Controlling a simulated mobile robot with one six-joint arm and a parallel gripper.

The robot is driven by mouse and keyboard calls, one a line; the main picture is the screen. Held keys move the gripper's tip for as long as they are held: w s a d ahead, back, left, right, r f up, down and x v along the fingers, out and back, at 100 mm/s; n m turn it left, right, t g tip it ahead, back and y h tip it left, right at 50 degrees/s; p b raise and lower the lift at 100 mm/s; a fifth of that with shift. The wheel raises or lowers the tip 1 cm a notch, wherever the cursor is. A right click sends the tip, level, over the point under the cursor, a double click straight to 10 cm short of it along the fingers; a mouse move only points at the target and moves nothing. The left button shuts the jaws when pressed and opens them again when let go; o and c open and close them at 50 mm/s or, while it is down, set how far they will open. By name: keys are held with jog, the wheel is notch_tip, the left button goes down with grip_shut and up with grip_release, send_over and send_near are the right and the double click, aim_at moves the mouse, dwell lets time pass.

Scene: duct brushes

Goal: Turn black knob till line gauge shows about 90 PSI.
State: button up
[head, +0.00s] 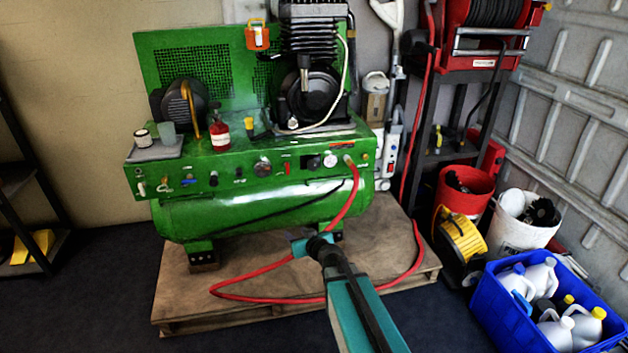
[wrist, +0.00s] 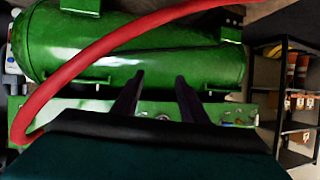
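The green compressor's front panel (head: 235,177) carries a black knob (head: 313,162) towards its right end. A small round white-faced line gauge (head: 330,160) sits just right of the knob; its needle is too small to read. My gripper (wrist: 162,82) is open and empty in the wrist view, its two dark fingers apart in front of the green tank (wrist: 130,50). In the head view my arm reaches up to below the panel's right part, apart from the knob, and its fingers are hard to make out. The wrist view looks upside down; I cannot pick out the knob there.
A red hose (head: 352,195) drops from the panel right of the gauge and loops over the wooden pallet (head: 240,292); it crosses close to the camera in the wrist view (wrist: 90,58). A blue crate of jugs (head: 500,310) and buckets stand at right.

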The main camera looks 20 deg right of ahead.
aim_at(313, 167)
jog(key=w+d+r+m+t+h+b, duration=0.2)
jog(key=w+d+r+t+b, duration=0.3)
jog(key=d+r+b, duration=0.6)
notch_tip(313, 167, up, 2)
jog(key=b, duration=0.6)
jog(key=shift+w+m+h, duration=0.2)
jog(key=shift+m+h, duration=0.1)
jog(key=shift+d, duration=0.1)
jog(key=shift+w, duration=0.1)
jog(key=shift+w, duration=6.8)
